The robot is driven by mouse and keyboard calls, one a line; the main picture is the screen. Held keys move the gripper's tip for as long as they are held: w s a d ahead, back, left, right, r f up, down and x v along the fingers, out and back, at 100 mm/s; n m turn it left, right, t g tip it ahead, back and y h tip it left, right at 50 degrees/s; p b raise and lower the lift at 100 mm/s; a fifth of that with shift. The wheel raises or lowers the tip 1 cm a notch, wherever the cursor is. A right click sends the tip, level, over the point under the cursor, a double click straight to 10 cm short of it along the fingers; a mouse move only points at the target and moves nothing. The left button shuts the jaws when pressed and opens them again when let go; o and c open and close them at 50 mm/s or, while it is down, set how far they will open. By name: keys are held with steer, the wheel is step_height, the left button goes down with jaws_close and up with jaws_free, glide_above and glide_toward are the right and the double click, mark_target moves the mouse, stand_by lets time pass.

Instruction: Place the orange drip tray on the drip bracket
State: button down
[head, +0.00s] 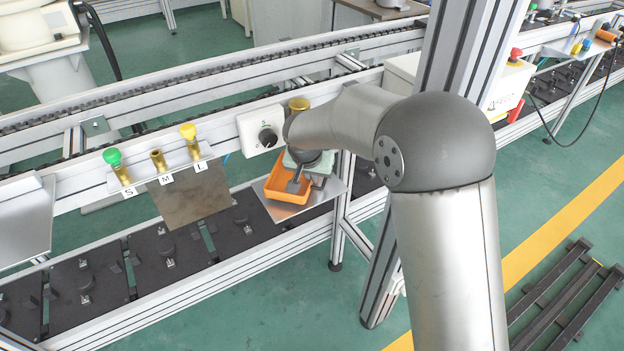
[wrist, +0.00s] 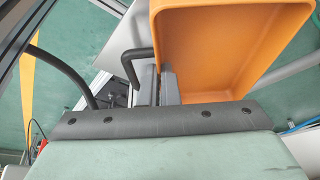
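The orange drip tray (head: 268,190) is an open, shallow box below my wrist in the head view. It fills the upper right of the wrist view (wrist: 240,45). My gripper (head: 296,184) has its narrow fingers at one tray wall; in the wrist view (wrist: 160,86) one finger is inside the tray and one outside, closed on the wall. A bare metal plate, seemingly the drip bracket (head: 280,212), shows under and around the tray. I cannot tell whether the tray touches it. My gripper hides part of the tray and bracket.
A white box with a black knob (head: 262,131) and a brass cup (head: 299,104) are close behind the tray. To the left, a shelf holds green, brass and yellow-topped fittings (head: 157,162) marked S, M, L. An aluminium post (head: 385,265) stands right of the bracket. Black pallets (head: 168,258) run below.

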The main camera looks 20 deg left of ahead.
steer(key=shift+f, duration=0.7)
steer(key=shift+f, duration=0.15)
steer(key=c, duration=1.7)
jaws_free()
steer(key=shift+r, duration=0.25)
steer(key=p+v, duration=0.1)
steer(key=v, duration=1.1)
steer(key=shift+s+f, duration=0.1)
